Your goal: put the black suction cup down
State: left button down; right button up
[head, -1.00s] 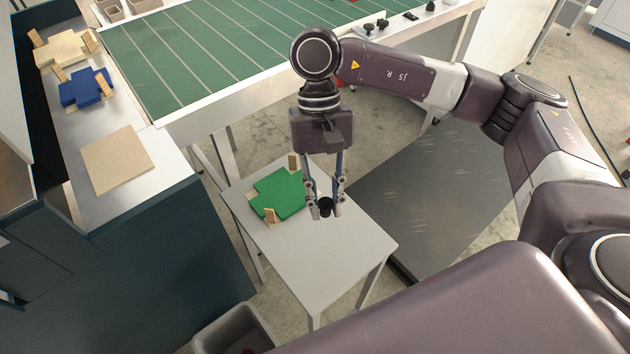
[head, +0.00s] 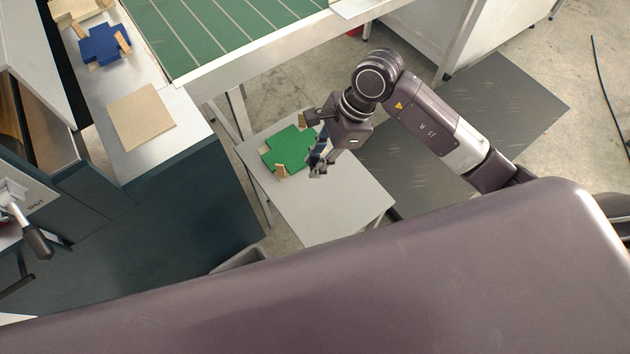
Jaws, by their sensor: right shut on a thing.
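My right gripper (head: 318,168) hangs above the small grey table (head: 335,215), just right of the green cross-shaped piece. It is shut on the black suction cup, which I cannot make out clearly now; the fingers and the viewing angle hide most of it. The height of the fingertips above the table is hard to tell. My left gripper is not in view.
The green cross-shaped piece (head: 290,150) with wooden blocks lies on the table's far left part. The table's front part is clear. A grey bin (head: 238,262) stands below. A bench to the left holds a beige board (head: 141,116) and a blue cross-shaped piece (head: 104,44).

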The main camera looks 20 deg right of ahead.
jog(key=p, duration=0.1)
send_over(311, 196)
jog(key=d, duration=0.1)
jog(key=f, duration=0.9)
jog(key=shift+d+f, duration=0.2)
jog(key=shift+f+p, duration=0.3)
jog(key=shift+f, duration=0.4)
notch_tip(311, 196, down, 2)
jog(key=shift+f, duration=0.55)
jog(key=shift+f, duration=0.15)
jog(key=o, duration=0.7)
jog(key=shift+o, duration=0.2)
